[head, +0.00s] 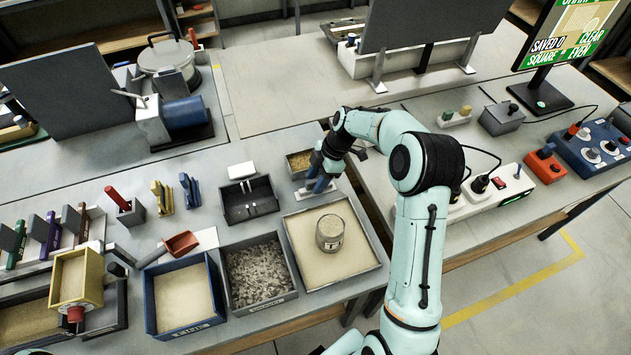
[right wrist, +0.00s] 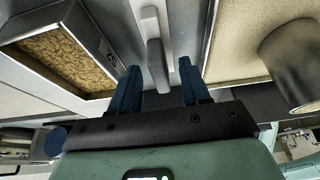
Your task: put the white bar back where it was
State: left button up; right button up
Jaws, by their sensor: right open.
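My right gripper (head: 318,184) is over the bench between the small grain box and the sand tray. Its two blue fingers also show in the right wrist view (right wrist: 160,85), apart with a gap between them. A pale bar (right wrist: 155,45) stands out from a flat light plate in that view, with its near end in line with the gap. I cannot tell whether the fingers touch it; they are not closed on it. In the head view the gripper mostly hides this spot. Another white block (head: 241,170) sits at the back of a black tray (head: 262,206). My left gripper is out of view.
A sand tray (head: 300,278) holding a metal can (head: 330,233) is close in front of the gripper. The grain box (head: 291,161) is behind it. A gravel bin (head: 228,290) and a blue sand bin (head: 152,315) stand left. A power strip (head: 487,202) lies right.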

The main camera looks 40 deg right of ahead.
jog(key=v, duration=1)
jog(key=shift+r, duration=0.3)
jog(key=shift+s+d, duration=0.1)
jog(key=shift+d, duration=0.05)
